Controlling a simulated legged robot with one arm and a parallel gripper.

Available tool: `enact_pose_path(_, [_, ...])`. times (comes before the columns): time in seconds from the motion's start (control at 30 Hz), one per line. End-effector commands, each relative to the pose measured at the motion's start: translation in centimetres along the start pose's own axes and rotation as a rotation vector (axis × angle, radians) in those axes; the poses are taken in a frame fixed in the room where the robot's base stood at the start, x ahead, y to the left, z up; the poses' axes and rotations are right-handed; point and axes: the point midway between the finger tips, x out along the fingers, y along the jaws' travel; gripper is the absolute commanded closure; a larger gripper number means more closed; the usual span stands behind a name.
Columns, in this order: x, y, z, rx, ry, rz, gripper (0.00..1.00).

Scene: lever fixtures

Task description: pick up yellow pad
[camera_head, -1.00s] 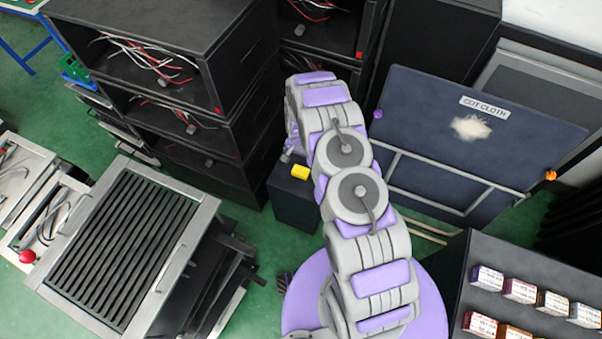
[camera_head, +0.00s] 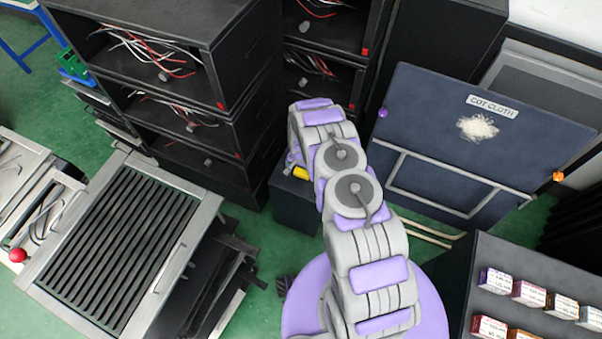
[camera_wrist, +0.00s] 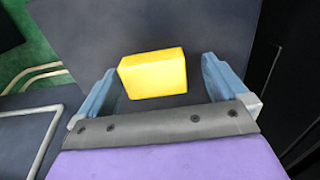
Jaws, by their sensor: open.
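The yellow pad (camera_wrist: 153,74) is a small block on the dark top of a box-like stand (camera_wrist: 190,25). In the wrist view my gripper (camera_wrist: 157,80) is open, with one blue-grey finger on each side of the pad and a visible gap to both. I cannot tell the height of the fingers over the stand. In the head view the pad (camera_head: 300,173) shows only in part on the dark stand (camera_head: 293,205), beside my arm. My gripper is mostly hidden there behind my arm.
Black shelves with loose wires (camera_head: 165,60) stand behind and left of the stand. A dark blue panel labelled COT CLOTH (camera_head: 470,135) is to the right. A ribbed metal grate (camera_head: 120,235) is at left. Small boxes (camera_head: 530,292) sit on a rack at lower right.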

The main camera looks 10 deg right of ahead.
Motion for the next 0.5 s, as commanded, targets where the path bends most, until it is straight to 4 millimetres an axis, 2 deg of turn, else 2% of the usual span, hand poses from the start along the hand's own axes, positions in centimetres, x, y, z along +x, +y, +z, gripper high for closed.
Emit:
enact_pose_path(0.1, [-0.08,0.2,-0.16,0.003,-0.002,-0.003,0.02])
enact_pose_path(0.5, [-0.06,-0.1,0.07,0.001,0.002,0.003,0.4])
